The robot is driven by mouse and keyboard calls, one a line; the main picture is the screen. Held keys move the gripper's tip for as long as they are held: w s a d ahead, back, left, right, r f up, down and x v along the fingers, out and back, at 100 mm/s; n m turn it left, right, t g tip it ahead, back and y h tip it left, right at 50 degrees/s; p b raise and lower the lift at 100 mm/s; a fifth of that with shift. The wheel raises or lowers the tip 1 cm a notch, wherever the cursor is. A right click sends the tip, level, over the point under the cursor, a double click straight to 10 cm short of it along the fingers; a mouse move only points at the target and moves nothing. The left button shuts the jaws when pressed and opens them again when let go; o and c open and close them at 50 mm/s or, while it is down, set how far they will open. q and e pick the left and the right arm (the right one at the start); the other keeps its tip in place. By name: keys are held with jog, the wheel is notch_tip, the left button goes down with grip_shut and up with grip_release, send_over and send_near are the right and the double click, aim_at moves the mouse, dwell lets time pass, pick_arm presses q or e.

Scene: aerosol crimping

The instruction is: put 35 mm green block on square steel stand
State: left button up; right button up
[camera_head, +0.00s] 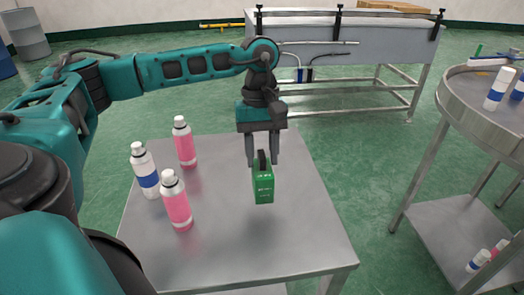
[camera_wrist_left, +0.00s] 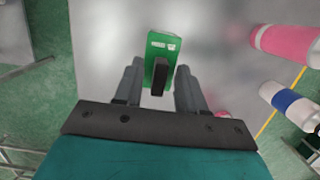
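The green block (camera_head: 263,187), with a dark handle on top, is upright over the square steel-topped stand (camera_head: 305,245), near its middle. It appears to rest there, though its base contact is not clear. My left gripper (camera_head: 263,163) points down above it, its two fingers apart on either side of the dark handle. In the left wrist view the green block (camera_wrist_left: 160,48) lies between the spread fingers (camera_wrist_left: 160,85), with a gap on each side of the handle. My right gripper is not in view.
Two pink bottles (camera_head: 185,143) (camera_head: 175,203) and a white bottle with a blue band (camera_head: 147,172) stand on the left of the steel top. A round-edged steel cart (camera_head: 480,118) with bottles is at right. A steel bench (camera_head: 345,40) stands behind.

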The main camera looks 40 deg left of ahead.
pick_arm(q)
jog(key=shift+r, duration=0.1)
notch_tip(320, 180, up, 12)
jog(key=w+a, duration=0.1)
jog(key=a, duration=0.1)
jog(key=shift+w, duration=0.25)
jog(key=shift+d, duration=0.15)
dwell(0.4)
